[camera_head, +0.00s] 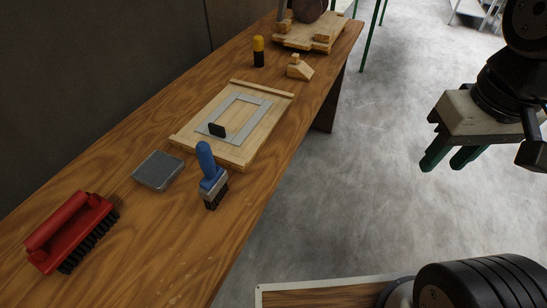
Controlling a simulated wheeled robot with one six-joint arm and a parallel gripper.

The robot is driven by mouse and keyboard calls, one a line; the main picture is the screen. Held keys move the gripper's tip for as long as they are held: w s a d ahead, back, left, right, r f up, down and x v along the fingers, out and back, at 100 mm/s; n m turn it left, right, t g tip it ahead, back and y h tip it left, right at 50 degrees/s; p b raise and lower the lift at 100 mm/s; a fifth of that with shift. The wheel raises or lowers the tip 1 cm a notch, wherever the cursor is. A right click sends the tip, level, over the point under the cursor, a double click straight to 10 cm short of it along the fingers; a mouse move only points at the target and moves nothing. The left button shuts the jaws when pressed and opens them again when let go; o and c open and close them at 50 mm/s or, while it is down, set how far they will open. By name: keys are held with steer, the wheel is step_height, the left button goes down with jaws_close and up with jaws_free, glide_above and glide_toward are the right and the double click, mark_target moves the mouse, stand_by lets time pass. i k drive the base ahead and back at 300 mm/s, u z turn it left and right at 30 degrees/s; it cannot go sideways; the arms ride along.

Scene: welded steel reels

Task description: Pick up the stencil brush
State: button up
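A brush with a blue handle (207,160), a metal band and dark bristles rests near the front edge of the wooden bench. It looks like the stencil brush. A second brush, with a red handle (71,231) and black bristles, lies at the lower left. My gripper (445,164) hangs over the floor at the right, well away from both brushes and off the bench. Its two green fingers are apart with nothing seen between them.
A wooden board (238,155) with a grey stencil frame and a small black block lies behind the blue brush. A grey flat box (158,170) sits to its left. A yellow-and-black cylinder (259,51) and a wooden block (299,68) stand farther back.

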mark_target(213, 188)
steer(key=z, duration=0.45)
steer(key=k, duration=0.4)
steer(key=u, duration=1.3)
